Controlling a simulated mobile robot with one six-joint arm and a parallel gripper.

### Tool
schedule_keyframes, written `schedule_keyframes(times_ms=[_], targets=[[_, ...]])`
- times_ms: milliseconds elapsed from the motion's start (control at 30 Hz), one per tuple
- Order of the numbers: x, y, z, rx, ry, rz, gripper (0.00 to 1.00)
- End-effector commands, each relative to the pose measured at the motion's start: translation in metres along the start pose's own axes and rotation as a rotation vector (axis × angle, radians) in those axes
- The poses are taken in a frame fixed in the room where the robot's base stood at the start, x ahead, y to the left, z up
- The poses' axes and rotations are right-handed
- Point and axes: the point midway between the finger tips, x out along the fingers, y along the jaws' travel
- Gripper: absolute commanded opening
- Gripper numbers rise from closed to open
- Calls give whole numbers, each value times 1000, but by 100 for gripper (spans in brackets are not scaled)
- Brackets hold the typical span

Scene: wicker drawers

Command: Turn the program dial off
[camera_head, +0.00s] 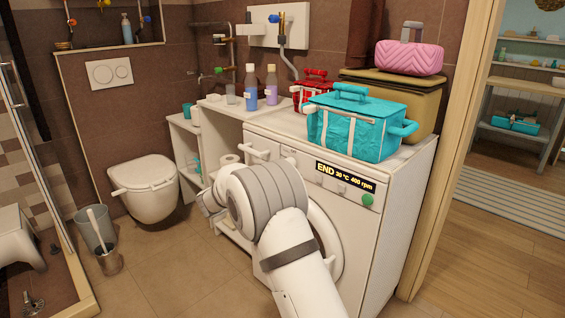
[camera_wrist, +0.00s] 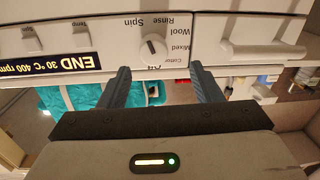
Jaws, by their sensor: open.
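The washing machine (camera_head: 372,225) stands against the wall, its display (camera_head: 345,178) reading "END 30 °C 400 rpm". In the wrist view, which is upside down, the program dial (camera_wrist: 154,45) is a round white knob with a dark bar, ringed by labels such as Spin, Rinse, Wool, Mixed and Cotton. I cannot tell surely which label the bar marks. My gripper (camera_wrist: 160,69) is open and empty, its two dark fingers either side of the dial in the picture. Contact with the panel is not clear.
A teal basket (camera_head: 352,128), a red basket (camera_head: 309,97) and a pink case (camera_head: 409,58) on a tan box (camera_head: 403,97) stand on top. A detergent drawer handle (camera_wrist: 262,47) is beside the dial. The toilet (camera_head: 147,189) is left; floor (camera_head: 175,262) between is clear.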

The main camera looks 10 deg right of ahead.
Motion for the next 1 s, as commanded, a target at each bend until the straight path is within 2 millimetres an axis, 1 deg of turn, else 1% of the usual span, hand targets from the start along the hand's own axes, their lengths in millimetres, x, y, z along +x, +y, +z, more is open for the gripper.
schedule_keyframes(times_ms=[67,167,500,600,767,1000], targets=[[-2,2,3,-13,3,44,59],[3,4,6,-20,5,69,59],[55,8,7,-18,6,69,59],[65,8,7,-19,5,67,59],[73,9,5,-19,6,66,59],[73,8,4,-19,6,65,58]])
